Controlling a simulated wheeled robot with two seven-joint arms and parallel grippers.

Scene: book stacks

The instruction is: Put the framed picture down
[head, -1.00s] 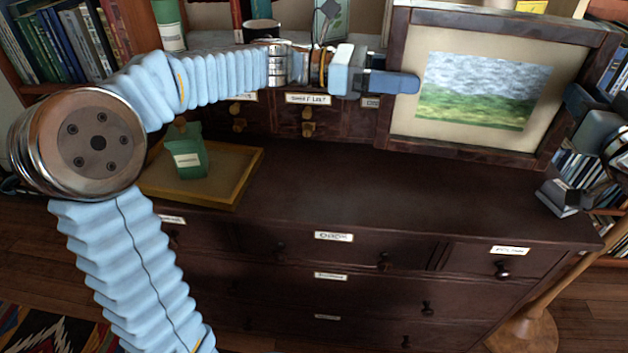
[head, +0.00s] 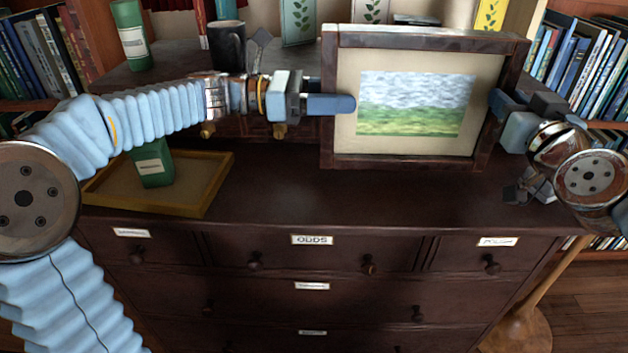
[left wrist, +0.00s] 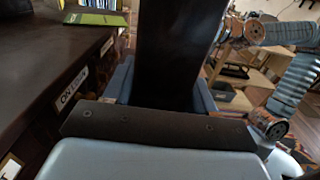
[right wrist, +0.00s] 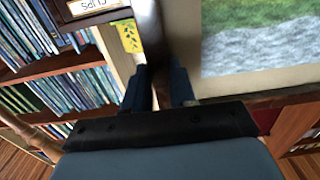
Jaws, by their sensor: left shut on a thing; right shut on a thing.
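The framed picture (head: 415,104) has a dark wooden frame, a cream mat and a landscape of cloudy sky over green. It is upright at the back right of the dark dresser top (head: 300,190). My left gripper (head: 338,104) is shut on its left side, and that dark frame edge stands between the jaws in the left wrist view (left wrist: 178,60). My right gripper (head: 497,103) is shut on its right side, which also shows in the right wrist view (right wrist: 152,50). I cannot tell whether the bottom edge touches the dresser top.
A yellow-edged tray (head: 205,197) with a green container (head: 152,165) lies at the left of the dresser top. A dark mug (head: 228,45) and a green canister (head: 132,35) stand on the raised back shelf. The dresser top's front middle is clear.

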